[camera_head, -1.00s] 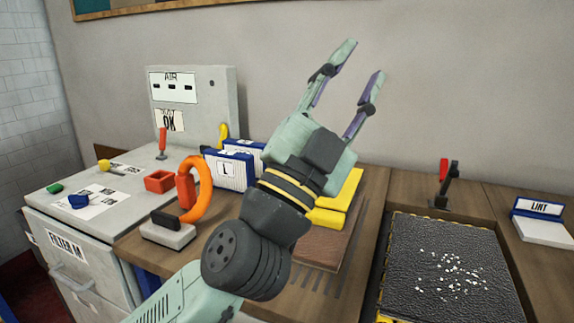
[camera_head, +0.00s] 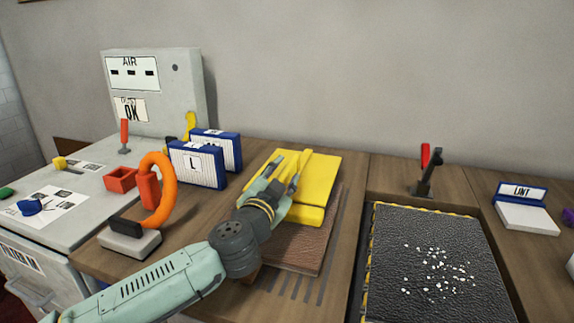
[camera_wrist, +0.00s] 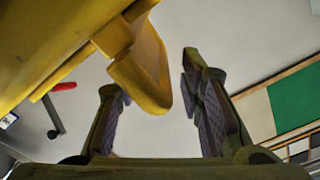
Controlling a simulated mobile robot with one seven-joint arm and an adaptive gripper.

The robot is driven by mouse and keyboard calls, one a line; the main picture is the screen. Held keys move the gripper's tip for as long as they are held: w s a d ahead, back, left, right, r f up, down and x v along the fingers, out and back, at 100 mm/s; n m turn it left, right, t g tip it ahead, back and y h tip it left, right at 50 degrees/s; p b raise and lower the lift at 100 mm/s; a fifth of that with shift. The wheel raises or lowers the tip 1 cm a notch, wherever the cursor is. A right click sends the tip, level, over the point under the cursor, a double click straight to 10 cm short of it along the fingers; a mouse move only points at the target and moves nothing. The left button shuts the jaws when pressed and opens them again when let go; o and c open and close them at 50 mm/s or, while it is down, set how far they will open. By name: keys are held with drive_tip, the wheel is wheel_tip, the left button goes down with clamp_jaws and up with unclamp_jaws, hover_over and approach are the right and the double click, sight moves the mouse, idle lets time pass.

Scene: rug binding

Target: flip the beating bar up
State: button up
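A yellow piece (camera_head: 315,177), which looks like the beating bar, stands at the back of the brown rug sample (camera_head: 290,248), with a lower yellow block (camera_head: 300,214) at its front. My gripper (camera_head: 290,166) is open in front of it, fingers pointing up and away. In the wrist view the yellow piece (camera_wrist: 60,45) fills the upper left, and a rounded yellow tab (camera_wrist: 140,82) reaches in between the spread fingers. I cannot tell whether the fingers touch it. My gripper hides part of the yellow block and rug in the head view.
A red-handled lever (camera_head: 425,170) stands behind a black mat (camera_head: 400,228) with white specks at right. An orange ring-handled tool (camera_head: 160,190), a red box (camera_head: 120,179) and blue-and-white boxes (camera_head: 196,163) stand left. A LINT tray (camera_head: 527,219) lies far right.

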sight(287, 165)
drive_tip(key=shift+x, duration=1.5)
drive_tip(key=shift+c, duration=0.2)
clamp_jaws()
